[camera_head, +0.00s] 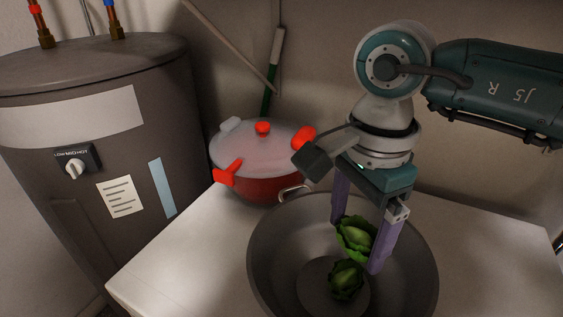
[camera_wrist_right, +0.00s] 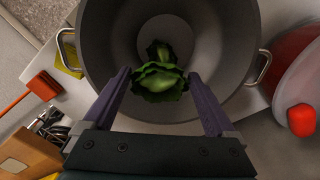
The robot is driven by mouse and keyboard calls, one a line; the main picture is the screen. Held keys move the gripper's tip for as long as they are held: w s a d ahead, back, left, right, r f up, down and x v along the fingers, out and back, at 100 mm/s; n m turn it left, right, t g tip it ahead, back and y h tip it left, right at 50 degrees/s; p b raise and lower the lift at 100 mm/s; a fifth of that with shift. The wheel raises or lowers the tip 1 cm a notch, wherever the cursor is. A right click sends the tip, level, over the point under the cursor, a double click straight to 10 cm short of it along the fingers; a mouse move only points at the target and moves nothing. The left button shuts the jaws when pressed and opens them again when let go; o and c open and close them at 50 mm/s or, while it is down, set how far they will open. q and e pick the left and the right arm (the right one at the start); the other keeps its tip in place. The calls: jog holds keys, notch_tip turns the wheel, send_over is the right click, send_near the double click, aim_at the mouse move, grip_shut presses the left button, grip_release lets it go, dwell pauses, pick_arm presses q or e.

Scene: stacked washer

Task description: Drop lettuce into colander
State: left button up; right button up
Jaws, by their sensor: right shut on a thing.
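A green lettuce (camera_head: 355,238) is held between the purple fingers of my right gripper (camera_head: 357,243), over the large grey metal colander (camera_head: 415,275). The right gripper is shut on it, fingers pointing down. In the right wrist view the held lettuce (camera_wrist_right: 160,83) sits between the fingertips, with the colander (camera_wrist_right: 105,30) around and behind it. A second, darker green leafy head (camera_head: 346,281) lies on the colander's bottom; it also shows in the wrist view (camera_wrist_right: 158,50), partly hidden by the held one. My left gripper is not in view.
A red pot (camera_head: 262,188) with a pale lid stands behind the colander on the white counter (camera_head: 185,252). A dark water heater (camera_head: 95,130) stands to the left. The wrist view shows a red-handled item (camera_wrist_right: 43,85) and a box with metal utensils (camera_wrist_right: 30,152).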

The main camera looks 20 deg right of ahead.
notch_tip(320, 180, down, 3)
jog(key=shift+r+b, duration=0.15)
jog(key=shift+b, duration=0.5)
jog(key=o, duration=1)
jog(key=shift+r, duration=0.1)
